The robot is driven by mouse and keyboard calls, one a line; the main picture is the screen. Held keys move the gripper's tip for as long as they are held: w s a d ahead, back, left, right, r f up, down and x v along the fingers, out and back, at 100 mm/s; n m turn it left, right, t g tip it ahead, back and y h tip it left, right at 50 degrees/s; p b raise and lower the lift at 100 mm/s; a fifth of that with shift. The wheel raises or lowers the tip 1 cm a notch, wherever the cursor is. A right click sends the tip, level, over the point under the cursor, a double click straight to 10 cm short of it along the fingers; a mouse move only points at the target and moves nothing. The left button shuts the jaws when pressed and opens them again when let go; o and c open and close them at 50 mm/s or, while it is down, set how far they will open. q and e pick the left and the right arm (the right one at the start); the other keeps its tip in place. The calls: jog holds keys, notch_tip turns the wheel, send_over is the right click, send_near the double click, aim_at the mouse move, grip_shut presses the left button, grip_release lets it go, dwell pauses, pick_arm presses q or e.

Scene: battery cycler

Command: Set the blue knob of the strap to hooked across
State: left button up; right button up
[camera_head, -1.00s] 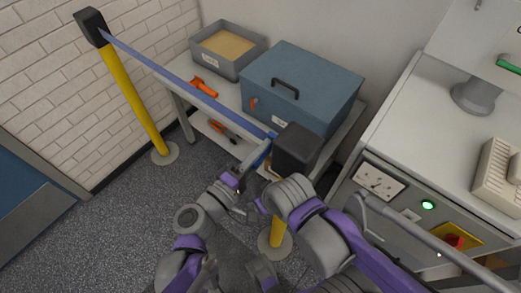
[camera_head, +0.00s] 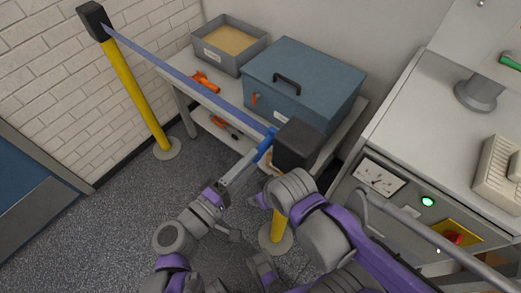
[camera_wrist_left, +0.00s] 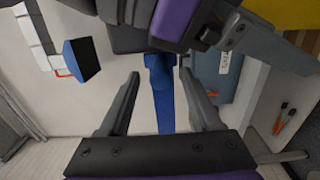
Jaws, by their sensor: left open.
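The blue-violet strap (camera_head: 190,83) runs from the far left post to the black head (camera_head: 298,143) of the near post. Its bright blue knob (camera_head: 265,147) is at the strap's right end, against the black head. My left gripper (camera_head: 255,158) is open, just below and left of the knob. In the left wrist view, the blue knob (camera_wrist_left: 160,75) shows between the open fingers (camera_wrist_left: 158,82), with a gap on each side. My right arm (camera_head: 325,235) comes in from the lower right, in front of the near post. Its fingertips cannot be made out clearly.
A yellow post (camera_head: 135,95) stands at the left by the brick wall. Behind the strap, a shelf bench holds a grey tray (camera_head: 232,65) and a blue lidded box (camera_head: 300,85). A cabinet with a dial, green light and rail (camera_head: 440,240) is at the right. Floor at left is clear.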

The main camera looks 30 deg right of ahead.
pick_arm(q)
jog(key=v, duration=0.5)
dwell(0.6)
